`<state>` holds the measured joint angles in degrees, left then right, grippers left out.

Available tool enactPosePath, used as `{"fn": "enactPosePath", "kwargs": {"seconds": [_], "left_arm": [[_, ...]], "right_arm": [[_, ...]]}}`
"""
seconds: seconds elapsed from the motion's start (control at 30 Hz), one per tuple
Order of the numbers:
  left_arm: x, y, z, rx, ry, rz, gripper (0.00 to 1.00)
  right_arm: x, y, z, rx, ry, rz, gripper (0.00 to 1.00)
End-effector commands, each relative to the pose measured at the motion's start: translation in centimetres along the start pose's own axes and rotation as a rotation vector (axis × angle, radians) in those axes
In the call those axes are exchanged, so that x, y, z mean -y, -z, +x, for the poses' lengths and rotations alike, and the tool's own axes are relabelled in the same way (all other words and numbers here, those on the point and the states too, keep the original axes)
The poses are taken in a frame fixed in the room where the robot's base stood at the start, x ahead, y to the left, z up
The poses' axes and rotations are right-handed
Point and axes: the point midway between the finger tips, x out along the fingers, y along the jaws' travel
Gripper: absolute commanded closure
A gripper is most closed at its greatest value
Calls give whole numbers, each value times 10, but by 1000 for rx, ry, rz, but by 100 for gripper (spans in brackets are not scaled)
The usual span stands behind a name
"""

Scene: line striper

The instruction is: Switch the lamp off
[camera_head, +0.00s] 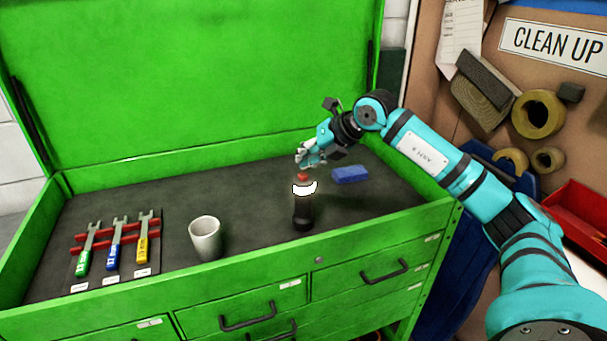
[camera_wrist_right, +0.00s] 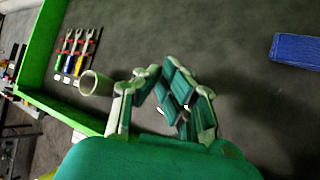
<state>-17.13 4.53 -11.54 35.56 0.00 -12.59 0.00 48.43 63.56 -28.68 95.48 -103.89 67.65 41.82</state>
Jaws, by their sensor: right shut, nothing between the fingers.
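The lamp (camera_head: 303,212) stands upright on the tool chest's dark top, near the front edge. It has a black body, a bright white band that looks lit, and a red cap (camera_head: 303,177). My right gripper (camera_head: 303,160) is shut and empty, just above and slightly behind the red cap in the head view. I cannot tell whether it touches the cap. In the right wrist view my right gripper (camera_wrist_right: 180,112) has its fingers together, and the lamp is hidden. My left gripper is not in view.
A white cup (camera_head: 205,240) stands left of the lamp, and a blue block (camera_head: 349,174) lies right and behind. Several wrenches (camera_head: 115,243) rest on a red rack at the left. The green chest's raised lid (camera_head: 190,75) stands behind. Dark surface behind the cup is clear.

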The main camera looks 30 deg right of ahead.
Motion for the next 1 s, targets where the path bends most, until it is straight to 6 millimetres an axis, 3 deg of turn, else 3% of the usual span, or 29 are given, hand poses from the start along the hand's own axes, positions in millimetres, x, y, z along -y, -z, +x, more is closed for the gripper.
{"fn": "enactPosePath", "kwargs": {"seconds": [1.0], "left_arm": [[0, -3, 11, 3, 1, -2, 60]], "right_arm": [[7, 7, 9, 0, 1, 0, 100]]}}
